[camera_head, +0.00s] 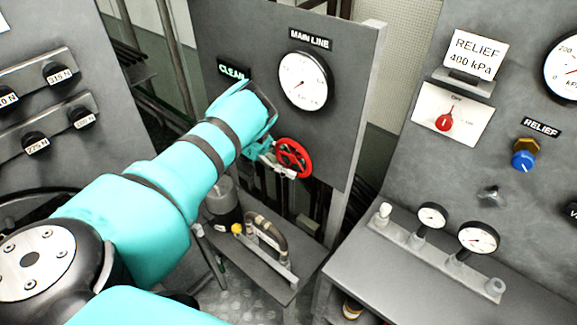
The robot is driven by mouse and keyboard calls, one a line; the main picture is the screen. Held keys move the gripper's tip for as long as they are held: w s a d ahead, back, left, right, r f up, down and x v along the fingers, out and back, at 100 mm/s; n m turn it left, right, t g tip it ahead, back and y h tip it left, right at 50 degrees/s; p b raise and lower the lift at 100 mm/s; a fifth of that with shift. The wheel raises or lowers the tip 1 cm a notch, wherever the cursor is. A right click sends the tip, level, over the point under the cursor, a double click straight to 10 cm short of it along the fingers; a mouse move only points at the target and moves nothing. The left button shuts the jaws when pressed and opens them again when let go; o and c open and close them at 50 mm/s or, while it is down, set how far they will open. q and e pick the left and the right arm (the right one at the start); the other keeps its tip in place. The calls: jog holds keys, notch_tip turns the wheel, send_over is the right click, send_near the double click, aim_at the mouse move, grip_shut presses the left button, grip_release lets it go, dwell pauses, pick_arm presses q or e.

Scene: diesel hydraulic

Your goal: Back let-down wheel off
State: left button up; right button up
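My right gripper is not in view.
A MAIN LINE gauge (303,80) and a CLEAN label (234,70) are on the panel. A grey bench (400,275) with small gauges stands at right, below a RELIEF panel with a blue knob (523,160). A hose fitting (268,235) stands below the wheel.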

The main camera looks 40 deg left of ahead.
pick_arm(q)
jog(key=shift+f, duration=0.1)
jog(key=shift+s, duration=0.15)
jog(key=shift+a, duration=0.25)
jog(key=w+v, duration=0.1)
jog(key=v, duration=0.6)
jog(key=shift+s, duration=0.5)
